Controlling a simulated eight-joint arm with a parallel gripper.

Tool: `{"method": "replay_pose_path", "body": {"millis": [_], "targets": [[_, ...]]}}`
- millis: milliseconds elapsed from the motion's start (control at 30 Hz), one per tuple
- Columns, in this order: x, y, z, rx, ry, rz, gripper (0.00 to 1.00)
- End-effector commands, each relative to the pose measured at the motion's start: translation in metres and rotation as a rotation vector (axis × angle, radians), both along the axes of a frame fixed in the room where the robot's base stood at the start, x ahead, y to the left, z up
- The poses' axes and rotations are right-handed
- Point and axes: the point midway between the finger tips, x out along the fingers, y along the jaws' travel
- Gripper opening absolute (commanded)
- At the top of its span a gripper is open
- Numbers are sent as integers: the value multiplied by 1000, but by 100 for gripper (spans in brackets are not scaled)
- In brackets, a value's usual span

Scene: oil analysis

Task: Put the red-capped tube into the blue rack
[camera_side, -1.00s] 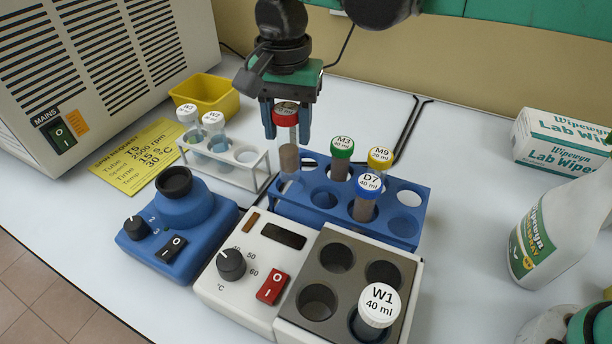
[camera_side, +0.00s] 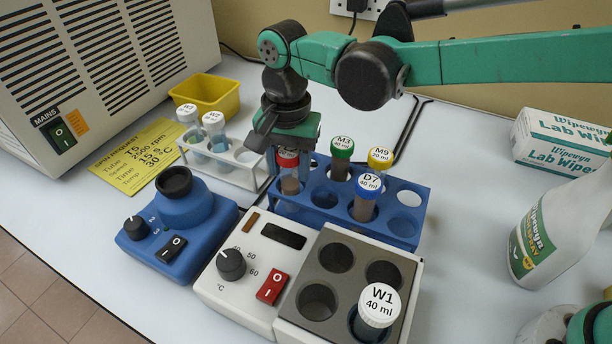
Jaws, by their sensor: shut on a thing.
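The red-capped tube (camera_side: 289,181) stands upright at the left end of the blue rack (camera_side: 397,237), its lower part down in a rack hole. My gripper (camera_side: 288,160) is shut on it at the red cap, pointing straight down. The fingers partly cover the cap and the rack's back left corner. The rack also holds a green-capped tube M3 (camera_side: 341,158), a yellow-capped tube M9 (camera_side: 378,160) and a blue-capped tube D7 (camera_side: 366,196). Several other holes are empty.
A white rack (camera_side: 246,178) with two white-capped tubes stands close on the left. A blue mixer (camera_side: 180,230) and a heating block (camera_side: 318,255) holding tube W1 (camera_side: 376,311) stand in front. A yellow bin (camera_side: 208,97) is behind.

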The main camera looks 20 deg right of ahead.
Motion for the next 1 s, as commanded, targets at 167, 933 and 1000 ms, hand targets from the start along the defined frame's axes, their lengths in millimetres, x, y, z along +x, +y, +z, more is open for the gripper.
{"method": "replay_pose_path", "body": {"millis": [167, 933, 1000], "targets": [[0, 0, 0, 0, 0, 0, 72], [0, 0, 52, 1, -1, 1, 80], [0, -4, 57, 4, -6, 6, 80]]}}
